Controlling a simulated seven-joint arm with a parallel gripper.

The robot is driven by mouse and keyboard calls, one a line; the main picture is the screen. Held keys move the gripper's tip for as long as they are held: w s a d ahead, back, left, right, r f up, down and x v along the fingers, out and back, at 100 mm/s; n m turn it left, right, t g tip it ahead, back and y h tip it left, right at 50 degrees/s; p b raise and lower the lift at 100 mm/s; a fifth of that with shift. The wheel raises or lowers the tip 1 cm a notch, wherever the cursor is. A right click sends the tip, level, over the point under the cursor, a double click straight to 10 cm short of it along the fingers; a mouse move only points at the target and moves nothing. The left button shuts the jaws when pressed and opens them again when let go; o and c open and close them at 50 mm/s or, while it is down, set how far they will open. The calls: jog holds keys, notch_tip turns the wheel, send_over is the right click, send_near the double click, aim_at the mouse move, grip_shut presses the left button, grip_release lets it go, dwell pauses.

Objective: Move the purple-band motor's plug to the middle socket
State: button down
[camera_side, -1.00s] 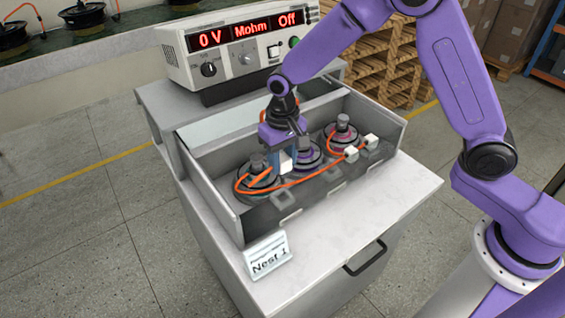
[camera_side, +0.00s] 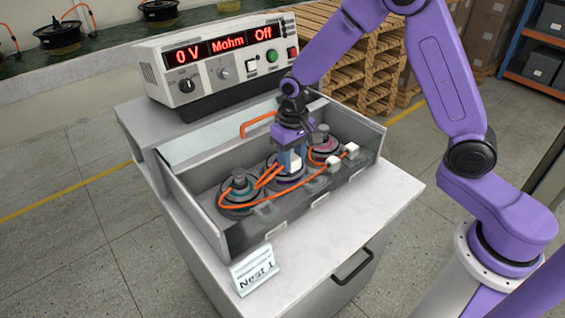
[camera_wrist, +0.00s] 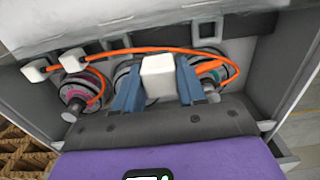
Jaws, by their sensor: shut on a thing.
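My gripper (camera_side: 291,164) has its blue fingers shut on a white plug (camera_wrist: 158,77), over the middle of the open test bay. Behind it sits the purple-band motor (camera_side: 290,181), partly hidden by the fingers. The teal-band motor (camera_side: 240,191) is at the left and the pink-band motor (camera_side: 324,148) at the right. Orange cables loop between the teal-band motor and the gripper. Which motor the held plug's cable comes from is hard to tell. Two other white plugs (camera_wrist: 72,60) (camera_wrist: 35,70) sit at the bay's front right in the side view. Square socket frames (camera_wrist: 120,41) (camera_wrist: 207,28) show along the front.
The bay's front wall (camera_side: 240,236) and side walls surround the motors closely. A lid with an orange handle (camera_side: 258,122) stands at the back. The tester (camera_side: 220,63) is behind, reading 0 V, Mohm, Off. A "Nest 1" sign (camera_side: 255,270) stands on the clear front ledge.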

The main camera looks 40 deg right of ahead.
jog(key=d+f, duration=0.3)
jog(key=d, duration=0.5)
dwell(0.5)
jog(key=shift+f, duration=0.15)
dwell(0.6)
jog(key=shift+f, duration=1.1)
jog(key=shift+f, duration=0.1)
jog(key=shift+f, duration=0.45)
jog(key=shift+f, duration=1.1)
dwell(3.2)
